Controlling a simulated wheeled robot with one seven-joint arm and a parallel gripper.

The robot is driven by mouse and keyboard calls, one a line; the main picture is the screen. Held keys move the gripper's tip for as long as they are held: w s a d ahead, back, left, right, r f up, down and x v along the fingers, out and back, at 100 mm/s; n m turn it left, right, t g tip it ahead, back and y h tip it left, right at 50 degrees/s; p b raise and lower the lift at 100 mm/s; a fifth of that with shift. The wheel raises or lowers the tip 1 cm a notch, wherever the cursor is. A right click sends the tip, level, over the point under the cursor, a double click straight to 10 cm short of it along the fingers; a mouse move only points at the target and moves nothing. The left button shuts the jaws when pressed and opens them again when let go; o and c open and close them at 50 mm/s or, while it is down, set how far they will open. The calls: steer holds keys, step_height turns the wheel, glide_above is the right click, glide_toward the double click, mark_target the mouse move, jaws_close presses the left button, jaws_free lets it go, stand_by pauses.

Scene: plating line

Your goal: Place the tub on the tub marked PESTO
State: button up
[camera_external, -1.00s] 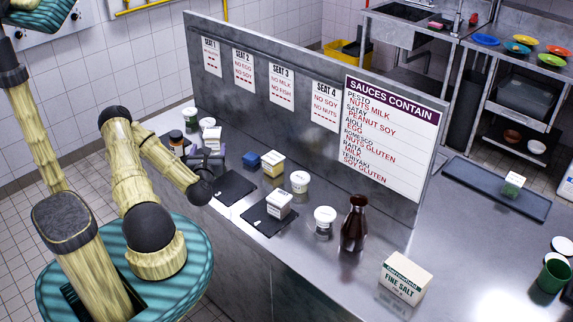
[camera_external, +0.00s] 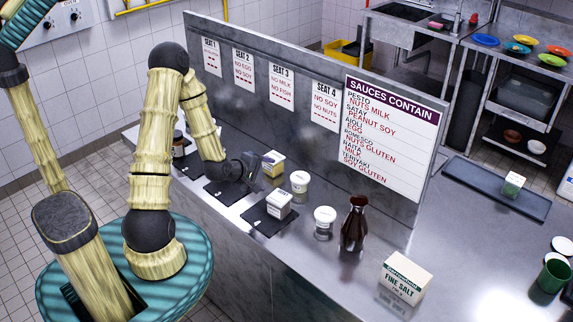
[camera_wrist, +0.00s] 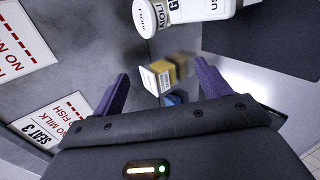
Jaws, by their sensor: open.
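My gripper (camera_external: 257,172) is open and empty in the external view, low over the counter beside a yellow-sided, white-topped container (camera_external: 273,163). In the wrist view its purple fingers (camera_wrist: 162,72) stand apart, with the yellow-and-white container (camera_wrist: 158,77) beyond and between them, not held. A small blue thing (camera_wrist: 173,99) lies nearer, partly hidden by my gripper. A white-lidded tub marked AIOLI (camera_wrist: 151,16) shows at the top. White tubs stand on the counter (camera_external: 300,182), on a dark mat (camera_external: 279,205) and farther right (camera_external: 324,220). I cannot read PESTO on any tub.
A dark bottle (camera_external: 354,225) and a salt box (camera_external: 405,278) stand to the right. An upright panel (camera_external: 225,88) with seat cards and a sauce list (camera_external: 390,140) runs behind the counter. A dark tray (camera_external: 480,185) holds a small green-and-white container (camera_external: 513,184).

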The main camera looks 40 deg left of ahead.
steer(key=s+d+r+m+g, duration=0.4)
steer(key=s+m, duration=0.3)
steer(key=m, duration=0.2)
steer(key=s+d+r+m+g, duration=0.4)
steer(key=s+r+m, duration=0.3)
steer(key=m, duration=0.3)
steer(key=shift+s+d, duration=0.3)
steer(key=shift+d, duration=0.4)
